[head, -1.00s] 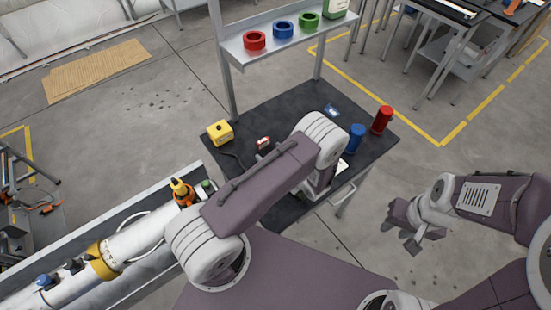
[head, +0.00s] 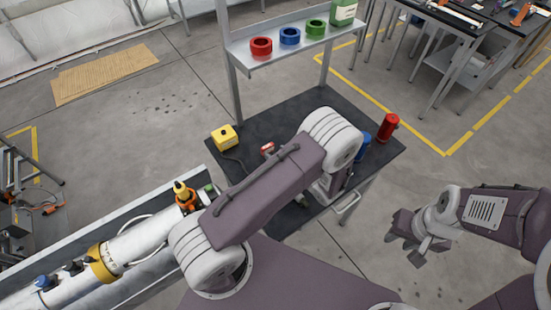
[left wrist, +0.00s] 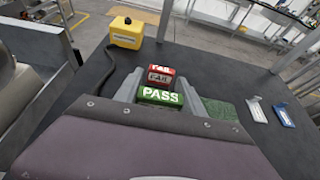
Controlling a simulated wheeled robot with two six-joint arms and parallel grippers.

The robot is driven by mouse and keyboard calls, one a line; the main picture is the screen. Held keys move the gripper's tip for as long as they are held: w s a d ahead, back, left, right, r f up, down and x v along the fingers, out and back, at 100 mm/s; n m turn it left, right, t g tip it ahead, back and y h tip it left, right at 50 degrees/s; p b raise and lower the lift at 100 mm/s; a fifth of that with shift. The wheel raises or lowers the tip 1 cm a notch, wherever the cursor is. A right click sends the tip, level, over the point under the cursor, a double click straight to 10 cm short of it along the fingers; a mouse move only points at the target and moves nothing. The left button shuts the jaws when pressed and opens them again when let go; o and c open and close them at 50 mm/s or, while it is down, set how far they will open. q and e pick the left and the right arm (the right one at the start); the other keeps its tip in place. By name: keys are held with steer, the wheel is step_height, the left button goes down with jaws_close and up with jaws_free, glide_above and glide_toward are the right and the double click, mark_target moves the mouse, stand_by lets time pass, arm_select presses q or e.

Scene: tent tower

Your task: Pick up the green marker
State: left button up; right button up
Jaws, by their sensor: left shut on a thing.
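The green marker (left wrist: 160,97) is a small block with white PASS lettering. In the left wrist view it sits between the grey fingers of my left gripper (left wrist: 158,91), which is shut on it. Whether it is clear of the table cannot be told. A red FAIL block (left wrist: 160,75) is just beyond it and also shows in the head view (head: 267,149). In the head view my left arm hides the gripper and the green marker. My right gripper (head: 405,249) is open and empty, off the table's right side.
The dark table (head: 290,115) also holds a yellow box (head: 224,137) with a cable, a red cylinder (head: 388,127) and a partly hidden blue cylinder (head: 363,146). A shelf (head: 290,50) with tape rolls stands behind. A green pad (left wrist: 219,109) lies right of the fingers.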

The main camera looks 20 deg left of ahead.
arm_select(q)
steer(key=r+b+v, duration=0.1)
steer(key=v, duration=1)
steer(key=shift+r, duration=0.3)
steer(key=shift+a, duration=0.15)
